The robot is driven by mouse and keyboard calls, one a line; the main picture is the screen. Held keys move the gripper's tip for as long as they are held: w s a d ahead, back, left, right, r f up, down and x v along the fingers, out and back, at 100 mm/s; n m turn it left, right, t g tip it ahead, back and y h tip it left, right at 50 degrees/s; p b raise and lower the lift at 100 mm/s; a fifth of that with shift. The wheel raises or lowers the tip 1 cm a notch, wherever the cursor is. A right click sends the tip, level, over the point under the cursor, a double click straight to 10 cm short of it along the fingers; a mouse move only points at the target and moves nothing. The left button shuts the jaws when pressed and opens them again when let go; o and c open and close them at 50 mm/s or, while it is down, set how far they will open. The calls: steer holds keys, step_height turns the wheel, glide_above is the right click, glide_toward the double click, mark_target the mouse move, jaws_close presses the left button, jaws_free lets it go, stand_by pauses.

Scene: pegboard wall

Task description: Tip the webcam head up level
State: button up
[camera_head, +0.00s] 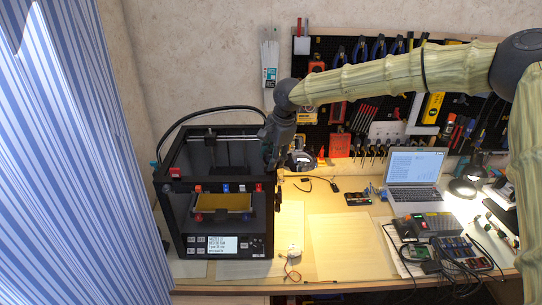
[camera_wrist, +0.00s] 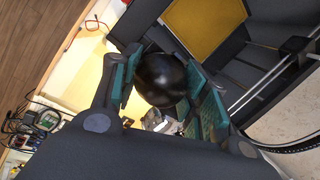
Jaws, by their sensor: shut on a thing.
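The webcam head shows as a glossy black ball (camera_wrist: 158,80) in the wrist view. My gripper (camera_wrist: 165,88) has its green-padded fingers on either side of the ball and is shut on it. In the head view my gripper (camera_head: 271,155) hangs at the front right top corner of the black 3D printer (camera_head: 170,206). There the webcam head is hidden or too small to make out behind my gripper. Which way its lens faces, and its tilt, cannot be told.
The printer's yellow bed (camera_wrist: 205,25) lies close beside the fingers in the wrist view. A pegboard of tools (camera_head: 345,110) is behind. A laptop (camera_head: 414,176) and electronics stand at the right. The bench middle (camera_head: 340,242) is mostly clear. A striped curtain (camera_head: 75,160) hangs at the left.

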steer(key=shift+d, duration=0.1)
stand_by(0.4)
steer(key=shift+f, duration=0.1)
steer(key=o, duration=1)
steer(key=v, duration=1.2)
steer(key=shift+d, duration=0.25)
